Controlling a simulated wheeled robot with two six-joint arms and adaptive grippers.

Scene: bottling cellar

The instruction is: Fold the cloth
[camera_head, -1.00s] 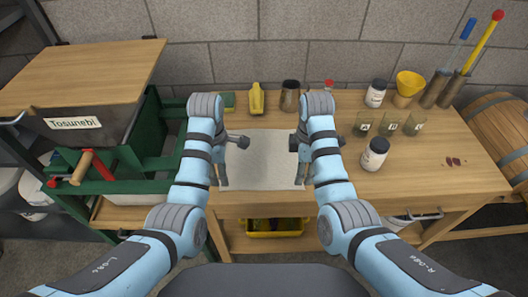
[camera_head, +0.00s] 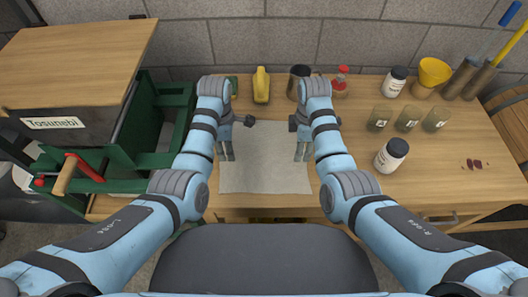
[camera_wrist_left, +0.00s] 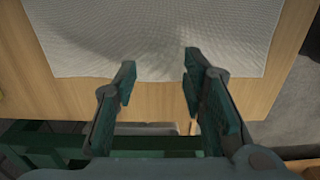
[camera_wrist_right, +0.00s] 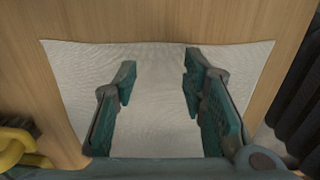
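A pale grey-white cloth (camera_head: 264,165) lies spread flat on the wooden table near its front edge. My left gripper (camera_head: 227,158) is over the cloth's left edge. In the left wrist view the cloth (camera_wrist_left: 160,35) reaches up to the fingertips of my left gripper (camera_wrist_left: 158,62), which are apart with nothing between them. My right gripper (camera_head: 301,158) is over the cloth's right part. In the right wrist view the cloth (camera_wrist_right: 155,75) lies beneath my right gripper (camera_wrist_right: 158,60), whose fingers are apart and empty. I cannot tell whether any fingertip touches the cloth.
Behind the cloth stand a yellow bottle (camera_head: 261,86), a dark canister (camera_head: 299,80) and a red-capped bottle (camera_head: 340,82). Labelled glasses (camera_head: 407,118) and a white jar (camera_head: 391,155) stand to the right. A green frame (camera_head: 150,158) and a red-handled tool (camera_head: 84,168) are left.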

